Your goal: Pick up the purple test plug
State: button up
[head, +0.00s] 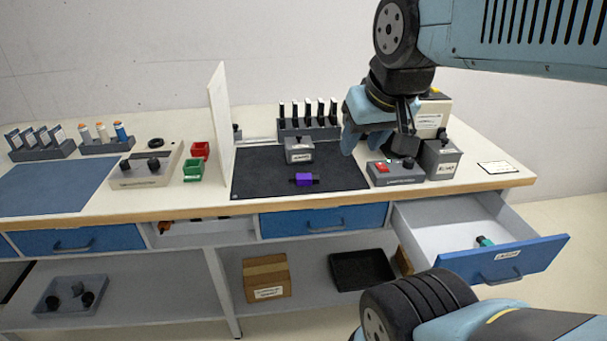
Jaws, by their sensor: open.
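The purple test plug (304,180) lies on the dark mat (262,178), near the mat's front edge. It is a small purple block with dark ends. My gripper (372,150) is above the bench to the right of and behind the plug in the picture, apart from it. Its blue-grey fingers point down, and it is open with nothing seen between them. Part of it overlaps the boxes behind it in the picture.
A grey box (299,152) stands behind the plug. A rack (309,129) of black-and-white items stands at the back. A white upright panel (219,124) bounds the mat's left. A box with a red switch (397,173) stands right. The blue-fronted drawer (505,260) is open.

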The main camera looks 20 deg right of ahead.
aim_at(301, 180)
jog(key=u, duration=1.35)
jog(key=i, duration=0.1)
jog(key=z, duration=2.9)
jog(key=k, duration=1.75)
jog(key=u, duration=1.25)
jog(key=i, duration=1)
jog(key=z, duration=0.05)
